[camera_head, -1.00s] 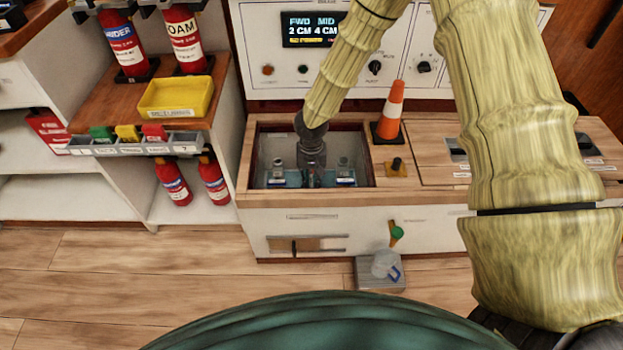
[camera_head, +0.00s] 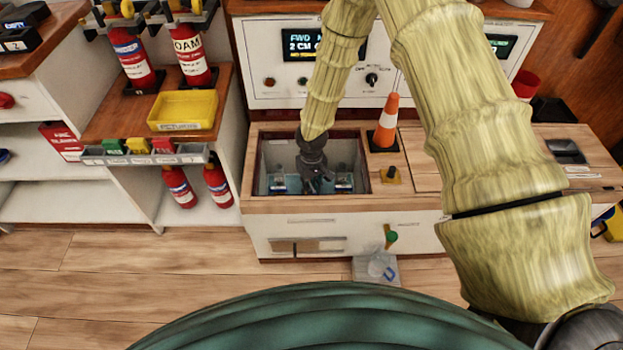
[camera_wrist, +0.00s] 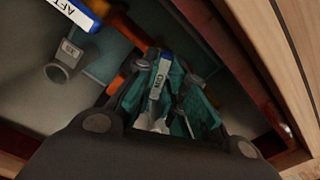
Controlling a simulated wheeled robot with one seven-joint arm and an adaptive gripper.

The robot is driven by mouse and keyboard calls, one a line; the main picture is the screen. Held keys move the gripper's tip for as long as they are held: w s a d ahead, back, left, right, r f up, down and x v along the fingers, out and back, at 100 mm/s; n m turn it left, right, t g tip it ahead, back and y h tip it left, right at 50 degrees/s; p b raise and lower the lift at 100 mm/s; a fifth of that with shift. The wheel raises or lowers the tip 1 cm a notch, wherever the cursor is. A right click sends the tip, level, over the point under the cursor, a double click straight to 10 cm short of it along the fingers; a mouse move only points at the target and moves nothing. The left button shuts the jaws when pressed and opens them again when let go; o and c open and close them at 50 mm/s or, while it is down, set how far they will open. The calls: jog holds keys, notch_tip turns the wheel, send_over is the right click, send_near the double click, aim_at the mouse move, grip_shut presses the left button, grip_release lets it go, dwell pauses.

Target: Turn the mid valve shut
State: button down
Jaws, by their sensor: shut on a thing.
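My gripper (camera_head: 316,186) reaches down into the open recess (camera_head: 270,153) in the wooden-topped bench, between two blue-labelled fittings (camera_head: 279,185) (camera_head: 344,183). In the wrist view my gripper (camera_wrist: 165,110) is shut with its teal fingers around the mid valve (camera_wrist: 160,82), whose label looks like MID. The fingers hide most of the valve, so its handle angle cannot be told. A white-and-blue AFT label (camera_wrist: 78,14) is at upper left, apart from the fingers.
The recess walls stand close around my gripper. An orange cone (camera_head: 387,125) and a yellow-based knob (camera_head: 390,174) sit just right of the recess. Behind is a panel with a display (camera_head: 300,45), partly hidden by my arm. A grey pipe stub (camera_wrist: 62,72) is left of the fingers.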

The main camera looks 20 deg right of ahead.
jog(key=n+p, duration=0.2)
jog(key=n, duration=0.1)
jog(key=n+p, duration=0.3)
jog(key=shift+d+r, duration=0.15)
jog(key=shift+r, duration=0.05)
jog(key=n+p, duration=0.1)
jog(key=n, duration=0.2)
jog(key=n+p, duration=0.2)
jog(key=n, duration=0.1)
jog(key=shift+w+f+n, duration=0.15)
jog(key=shift+n, duration=0.15)
jog(key=shift+d+p, duration=0.1)
jog(key=shift+p, duration=0.2)
jog(key=c, duration=1.5)
grip_release()
notch_tip(320, 180, up, 12)
jog(key=shift+f, duration=0.1)
